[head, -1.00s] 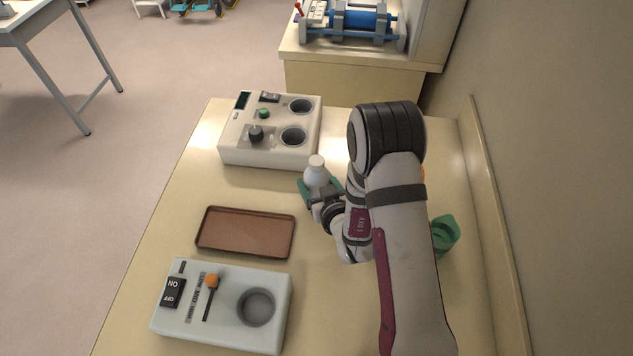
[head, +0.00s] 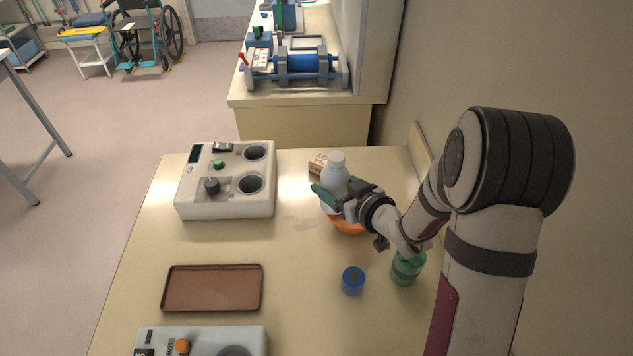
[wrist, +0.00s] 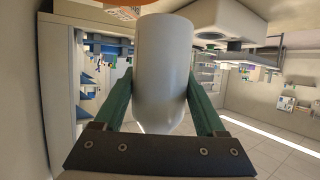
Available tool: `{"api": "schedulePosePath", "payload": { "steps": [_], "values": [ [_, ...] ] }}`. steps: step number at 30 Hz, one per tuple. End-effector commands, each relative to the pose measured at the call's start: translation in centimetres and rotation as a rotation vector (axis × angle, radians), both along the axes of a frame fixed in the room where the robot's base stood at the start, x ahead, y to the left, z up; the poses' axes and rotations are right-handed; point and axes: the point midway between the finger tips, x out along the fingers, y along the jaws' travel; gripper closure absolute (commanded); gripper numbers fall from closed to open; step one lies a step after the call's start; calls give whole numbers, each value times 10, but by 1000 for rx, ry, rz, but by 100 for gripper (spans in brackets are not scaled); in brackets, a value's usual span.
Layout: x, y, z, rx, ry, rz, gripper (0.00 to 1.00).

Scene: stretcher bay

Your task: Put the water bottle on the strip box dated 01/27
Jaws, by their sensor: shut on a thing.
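The white water bottle (head: 336,174) is upright in my gripper (head: 334,194), whose green fingers are shut on it. In the wrist view the pale bottle (wrist: 164,70) fills the space between the fingers (wrist: 162,100). A small white and orange box (head: 317,164) lies on the table just behind and left of the bottle, partly hidden by it. It may be the strip box, but no date is readable. Whether the bottle touches anything below is hard to tell.
An orange bowl (head: 347,227) sits just below the gripper in the picture. A blue cylinder (head: 352,281) and a green container (head: 407,269) stand nearer. A white device (head: 226,199) with two wells stands left; a brown tray (head: 212,288) lies front left. The table's middle is clear.

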Motion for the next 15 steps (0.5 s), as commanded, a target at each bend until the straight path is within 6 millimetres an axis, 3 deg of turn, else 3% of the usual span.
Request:
{"api": "schedulePosePath", "payload": {
  "steps": [3,7,12,15],
  "values": [
    [50,-22,11,-3,-6,18,100],
    [98,-58,24,-2,-5,16,100],
    [132,-94,36,0,0,-11,100],
    [142,-87,31,2,2,-12,100]
  ]
}}
